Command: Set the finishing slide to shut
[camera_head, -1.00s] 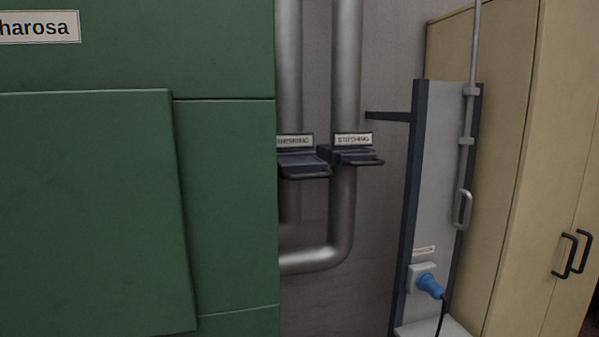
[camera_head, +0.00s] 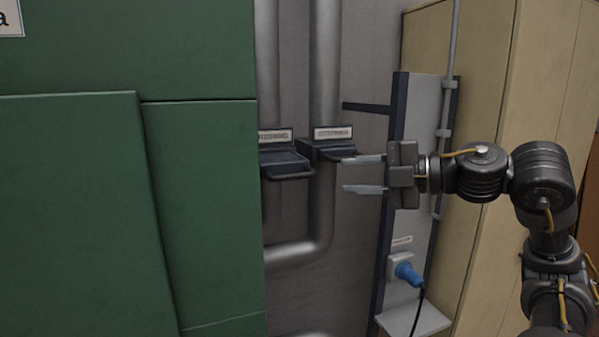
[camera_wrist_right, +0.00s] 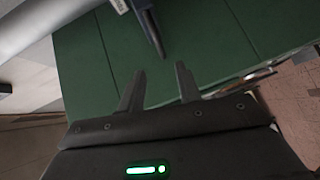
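Two dark slides with labels and bar handles sit on vertical metal pipes in the head view. The left one, whose label appears to read finishing, is the finishing slide (camera_head: 284,163); its plate and handle stick out from the pipe. The right one, apparently the stitching slide (camera_head: 325,151), sits slightly higher. My right gripper (camera_head: 350,174) is open and empty, its fingers pointing left, just right of the slides. In the right wrist view, its open fingers (camera_wrist_right: 160,72) have a dark bar (camera_wrist_right: 149,28) ahead of them; which slide it belongs to is unclear. My left gripper is out of view.
A large green cabinet (camera_head: 200,200) fills the left, close to the finishing slide. A grey panel with a dark frame (camera_head: 394,90) and a blue plug (camera_head: 407,273) stands behind my right gripper. A beige cupboard (camera_head: 490,90) is at the right. A pipe bend (camera_head: 305,250) runs below the slides.

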